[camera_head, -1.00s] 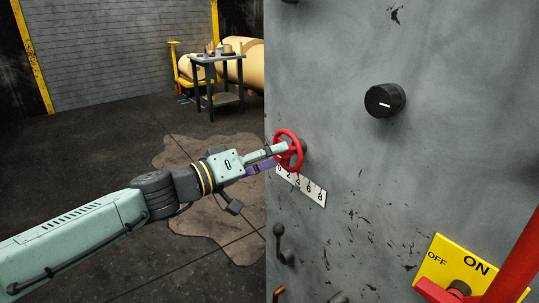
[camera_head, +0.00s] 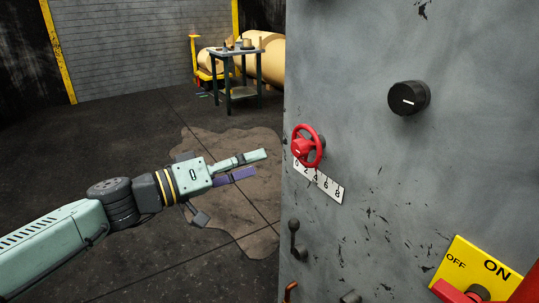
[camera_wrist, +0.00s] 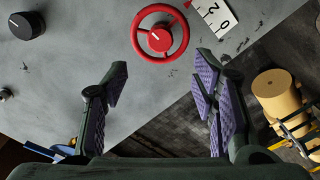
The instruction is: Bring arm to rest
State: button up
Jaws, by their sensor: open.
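My gripper (camera_head: 250,167) is open and empty in the head view, left of the grey panel and apart from it. The red handwheel (camera_head: 308,146) sits on the panel's left part, above a white scale plate (camera_head: 319,183) marked with even numbers. A gap shows between my fingertips and the wheel. In the wrist view, my gripper (camera_wrist: 163,85) has its purple-padded fingers spread wide, with nothing between them. The red handwheel (camera_wrist: 160,34) shows ahead of and above the fingers there, with a white pointer line on its hub.
The grey panel (camera_head: 440,170) fills the right side, with a black knob (camera_head: 409,98), a small lever (camera_head: 296,240) and a yellow ON/OFF plate (camera_head: 480,268) with a red handle. A table (camera_head: 236,51) and tan rolls (camera_head: 270,60) stand far back. Open floor lies left of the panel.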

jog(key=shift+v, duration=1.05)
